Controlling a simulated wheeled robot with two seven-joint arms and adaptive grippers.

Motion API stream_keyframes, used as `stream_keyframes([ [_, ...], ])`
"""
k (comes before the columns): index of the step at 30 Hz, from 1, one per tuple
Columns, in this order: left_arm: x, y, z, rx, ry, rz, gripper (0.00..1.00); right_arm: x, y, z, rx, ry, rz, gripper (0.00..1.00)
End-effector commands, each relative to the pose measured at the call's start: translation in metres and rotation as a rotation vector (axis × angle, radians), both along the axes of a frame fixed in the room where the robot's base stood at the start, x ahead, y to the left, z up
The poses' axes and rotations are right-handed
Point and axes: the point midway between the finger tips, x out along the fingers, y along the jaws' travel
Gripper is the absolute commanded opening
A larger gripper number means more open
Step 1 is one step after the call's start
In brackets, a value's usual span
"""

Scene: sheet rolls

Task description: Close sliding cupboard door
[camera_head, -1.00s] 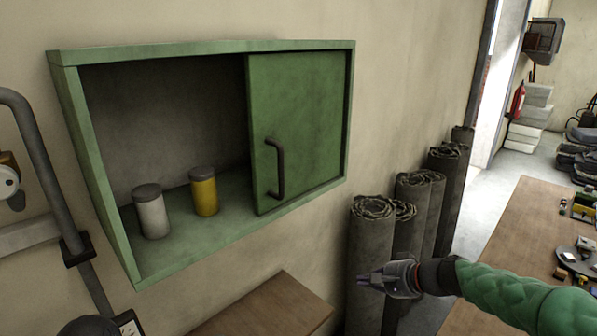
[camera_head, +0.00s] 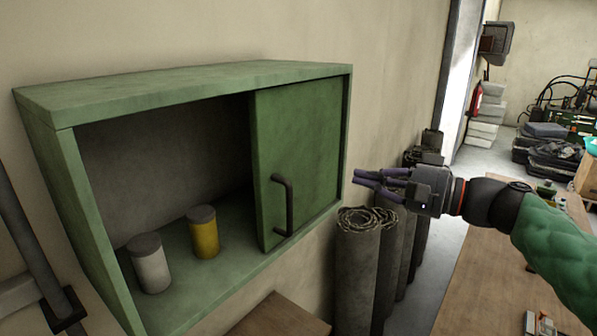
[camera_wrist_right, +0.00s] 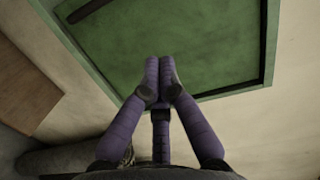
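The green cupboard (camera_head: 200,80) hangs on the wall, its left part open. Its green sliding door (camera_head: 315,140) stands at the right end, with a dark vertical handle (camera_head: 287,205) near its left edge. A pale can (camera_head: 149,268) and a yellow can (camera_head: 203,238) stand upright inside. My right gripper (camera_head: 358,181) is just right of the cupboard in the head view, apart from the handle and empty. In the right wrist view, its purple fingers (camera_wrist_right: 160,70) overlap the door (camera_wrist_right: 190,45); the opening between them is unclear. The left gripper is out of view.
Several dark sheet rolls (camera_head: 358,262) stand by the wall below and right of the cupboard. A brown wooden surface (camera_head: 278,316) lies below it. A wooden table (camera_head: 480,275) is at the right, under my right arm.

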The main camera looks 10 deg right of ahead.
Motion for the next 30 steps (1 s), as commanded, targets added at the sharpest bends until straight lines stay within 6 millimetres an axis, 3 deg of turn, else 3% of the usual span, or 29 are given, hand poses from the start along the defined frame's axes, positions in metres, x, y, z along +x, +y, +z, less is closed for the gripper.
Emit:
stream_keyframes([
  [16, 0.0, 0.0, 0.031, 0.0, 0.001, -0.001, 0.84, 0.067, 0.068, -0.003, 0.0, 0.005, 0.003, 0.0],
  [24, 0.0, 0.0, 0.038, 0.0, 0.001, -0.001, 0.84, 0.049, 0.095, -0.009, 0.0, 0.003, 0.002, 0.0],
  [30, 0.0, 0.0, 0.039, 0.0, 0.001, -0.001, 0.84, 0.046, 0.1, -0.012, -0.001, 0.003, -0.001, 0.0],
])
